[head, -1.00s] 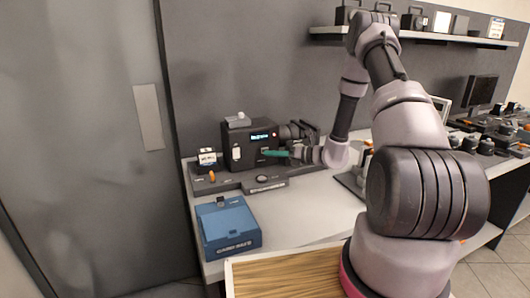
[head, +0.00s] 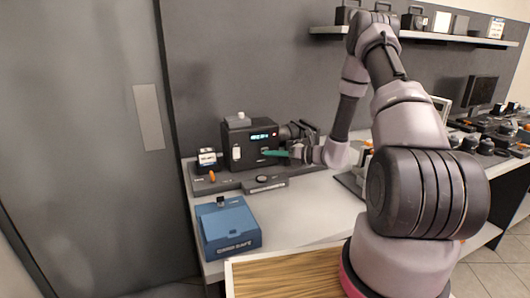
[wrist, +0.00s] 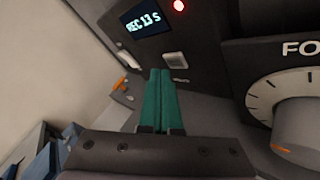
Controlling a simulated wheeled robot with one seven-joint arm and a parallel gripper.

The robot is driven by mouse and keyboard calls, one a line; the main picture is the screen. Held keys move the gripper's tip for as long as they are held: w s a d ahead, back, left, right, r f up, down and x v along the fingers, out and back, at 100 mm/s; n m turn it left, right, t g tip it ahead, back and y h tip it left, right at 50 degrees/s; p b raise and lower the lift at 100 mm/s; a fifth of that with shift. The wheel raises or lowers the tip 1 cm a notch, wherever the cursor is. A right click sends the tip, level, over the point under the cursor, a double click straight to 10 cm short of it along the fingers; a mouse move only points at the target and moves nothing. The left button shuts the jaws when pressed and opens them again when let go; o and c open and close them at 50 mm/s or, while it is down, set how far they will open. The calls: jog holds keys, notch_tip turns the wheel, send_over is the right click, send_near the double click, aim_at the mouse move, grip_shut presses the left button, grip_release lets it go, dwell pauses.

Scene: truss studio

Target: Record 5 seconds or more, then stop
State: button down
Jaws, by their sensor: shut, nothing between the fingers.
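The black recorder (head: 238,158) stands on its dark base on the table, in the middle of the head view. Its lit display (wrist: 141,16) shows "REC" and a seconds count that looks like 13 or 1.3. A red light (wrist: 180,5) glows beside the display. A small pale button (wrist: 174,60) sits below the display on the same face. My gripper (wrist: 160,98) is shut and empty, its green fingers together. The fingertips point at the recorder face just below the button; contact cannot be told. In the head view my gripper (head: 270,153) is at the recorder's front.
A large dial (wrist: 290,100) is at the right of the wrist view. A blue case (head: 229,228) lies on the table's front left. A small device (head: 207,160) with an orange part stands left of the recorder. A shelf (head: 450,39) runs along the wall, upper right.

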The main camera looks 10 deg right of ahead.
jog(key=shift+w, duration=0.2)
dwell(0.4)
jog(key=shift+w+a, duration=0.1)
jog(key=shift+w, duration=0.15)
jog(key=shift+w+a, duration=0.1)
jog(key=shift+w, duration=0.25)
dwell(0.5)
jog(key=shift+s, duration=0.15)
dwell(0.3)
jog(key=shift+s, duration=0.6)
jog(key=shift+d, duration=0.2)
jog(key=shift+s+d, duration=0.25)
jog(key=shift+s, duration=1)
jog(key=shift+s+d, duration=0.2)
jog(key=shift+s, duration=1.05)
